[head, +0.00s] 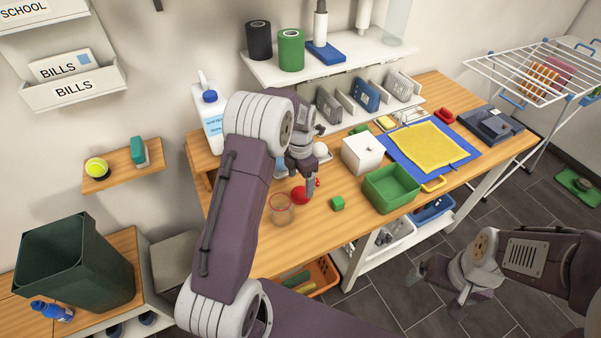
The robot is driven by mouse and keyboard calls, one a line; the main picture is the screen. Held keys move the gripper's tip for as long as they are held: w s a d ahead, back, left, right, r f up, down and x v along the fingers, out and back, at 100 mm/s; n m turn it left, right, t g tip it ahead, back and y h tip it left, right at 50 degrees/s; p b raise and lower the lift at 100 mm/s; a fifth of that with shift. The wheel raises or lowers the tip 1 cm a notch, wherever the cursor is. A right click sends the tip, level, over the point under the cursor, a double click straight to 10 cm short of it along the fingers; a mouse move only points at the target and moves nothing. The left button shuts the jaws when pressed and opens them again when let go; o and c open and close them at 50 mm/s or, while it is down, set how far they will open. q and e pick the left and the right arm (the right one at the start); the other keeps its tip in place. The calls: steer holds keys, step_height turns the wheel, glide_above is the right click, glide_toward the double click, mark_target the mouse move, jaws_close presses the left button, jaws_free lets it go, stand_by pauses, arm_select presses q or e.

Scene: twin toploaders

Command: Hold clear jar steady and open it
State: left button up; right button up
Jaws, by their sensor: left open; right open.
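A small clear jar (281,212) with a thin red line around its top stands on the wooden worktop near its front left edge. I cannot tell from here whether a lid is on it. My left gripper (299,182) is open and points down just behind and to the right of the jar, apart from it. A round red object (300,195) lies by its fingers, partly hidden by one; I see no grip on it. My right gripper (437,284) is open and empty, low over the floor in front of the bench, far from the jar.
A yellow cloth (425,148) lies on a blue mat. A white jug (209,116) stands behind my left arm. A shelf (330,66) overhangs the back.

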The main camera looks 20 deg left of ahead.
mark_target(301, 193)
arm_select(q)
step_height(301, 193, up, 7)
steer(key=s+d+f+m, duration=0.1)
steer(key=s+d+m, duration=0.1)
steer(key=s+m, duration=0.8)
steer(key=s+d+f+m+t, duration=0.1)
steer(key=s+d+m, duration=0.2)
steer(key=s+m, duration=0.7)
steer(key=m, duration=0.9)
steer(key=shift+d+f, duration=0.35)
